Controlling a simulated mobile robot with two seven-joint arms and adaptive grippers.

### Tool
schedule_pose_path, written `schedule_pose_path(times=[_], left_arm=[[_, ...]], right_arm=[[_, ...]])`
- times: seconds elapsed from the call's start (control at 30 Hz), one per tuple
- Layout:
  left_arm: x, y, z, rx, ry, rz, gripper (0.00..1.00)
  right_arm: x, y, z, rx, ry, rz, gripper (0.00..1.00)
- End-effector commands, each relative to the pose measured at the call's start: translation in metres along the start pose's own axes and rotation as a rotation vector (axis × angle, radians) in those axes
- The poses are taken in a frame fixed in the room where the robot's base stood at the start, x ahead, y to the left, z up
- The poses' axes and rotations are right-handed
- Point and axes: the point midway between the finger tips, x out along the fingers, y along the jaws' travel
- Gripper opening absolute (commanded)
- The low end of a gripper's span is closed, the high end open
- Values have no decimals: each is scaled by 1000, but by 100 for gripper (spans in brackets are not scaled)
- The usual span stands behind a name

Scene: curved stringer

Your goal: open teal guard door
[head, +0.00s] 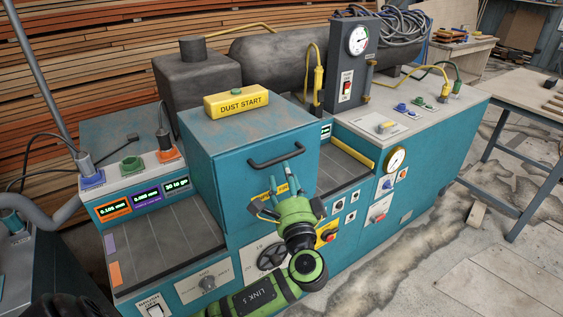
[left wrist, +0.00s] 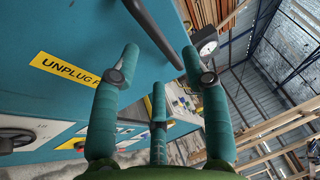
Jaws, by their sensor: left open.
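The teal guard door (head: 262,185) is the front of the large teal box in the middle of the machine, and it looks closed. Its black bar handle (head: 276,157) runs along the upper front. My left gripper (head: 284,182) is open and empty, just below the handle, with its fingers pointing up toward it. In the left wrist view the handle (left wrist: 155,35) passes between and beyond the spread fingertips (left wrist: 160,52); I see no grip on it. The teal panel (left wrist: 75,30) is close on the left. My right gripper is not in view.
A yellow DUST START box (head: 236,101) sits on top of the teal box. Below the door are a black handwheel (head: 272,257) and a red button on yellow (head: 328,234). A gauge (head: 394,160) is to the right. A table (head: 520,100) stands farther right.

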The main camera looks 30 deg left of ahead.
Motion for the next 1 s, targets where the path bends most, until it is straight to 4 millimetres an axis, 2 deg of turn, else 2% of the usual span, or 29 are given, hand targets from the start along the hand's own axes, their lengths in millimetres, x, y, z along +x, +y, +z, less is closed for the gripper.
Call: schedule_pose_path(times=[0.1, 0.3, 0.67, 0.8, 1.0], left_arm=[[21, -4, 0, 3, -1, -2, 46], [45, -2, 0, 1, 1, -1, 46], [52, 1, 0, -1, 2, 2, 46], [51, 1, 0, -1, 2, 2, 0], [51, 1, 0, -1, 2, 1, 0]], right_arm=[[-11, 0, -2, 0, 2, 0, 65], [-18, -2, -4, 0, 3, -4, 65], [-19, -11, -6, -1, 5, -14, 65], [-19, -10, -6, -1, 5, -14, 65], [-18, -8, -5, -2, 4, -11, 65]])
